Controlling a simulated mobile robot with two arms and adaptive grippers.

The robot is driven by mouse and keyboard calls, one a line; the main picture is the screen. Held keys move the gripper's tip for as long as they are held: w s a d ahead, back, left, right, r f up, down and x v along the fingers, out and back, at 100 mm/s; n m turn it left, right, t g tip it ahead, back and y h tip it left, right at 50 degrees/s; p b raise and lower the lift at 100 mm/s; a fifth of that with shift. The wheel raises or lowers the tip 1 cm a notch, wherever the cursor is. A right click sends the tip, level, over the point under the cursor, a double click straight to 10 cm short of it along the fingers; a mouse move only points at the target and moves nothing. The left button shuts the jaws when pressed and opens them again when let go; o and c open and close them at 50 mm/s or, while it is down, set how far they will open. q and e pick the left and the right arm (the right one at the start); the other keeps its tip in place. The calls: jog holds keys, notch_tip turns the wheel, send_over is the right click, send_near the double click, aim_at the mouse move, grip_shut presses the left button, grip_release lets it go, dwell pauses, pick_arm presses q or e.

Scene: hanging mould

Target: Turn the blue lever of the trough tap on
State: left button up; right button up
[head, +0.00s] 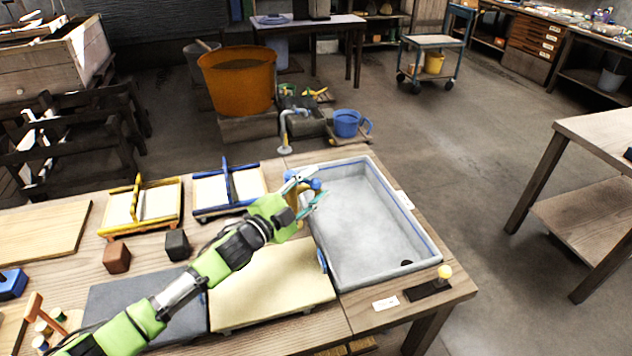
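The grey trough (372,225) stands at the right end of the wooden bench. The pale curved tap (284,132) rises behind its far left corner. A small blue knob (316,184), seemingly the lever's end, shows at the trough's left rim by my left gripper (319,185). The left gripper's fingers are spread, one on each side of the blue knob; I cannot tell if they touch it. The rest of the lever is hidden behind the gripper. My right gripper is not in view.
Yellow (142,205) and blue (229,188) framed moulds lie left of the gripper. A cream board (270,288) lies below the arm. An orange tub (238,82) and blue bucket (347,122) are behind.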

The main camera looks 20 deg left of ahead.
pick_arm(q)
jog(key=shift+w+d, duration=0.25)
jog(key=shift+w, duration=0.25)
grip_shut()
jog(key=shift+s, duration=0.1)
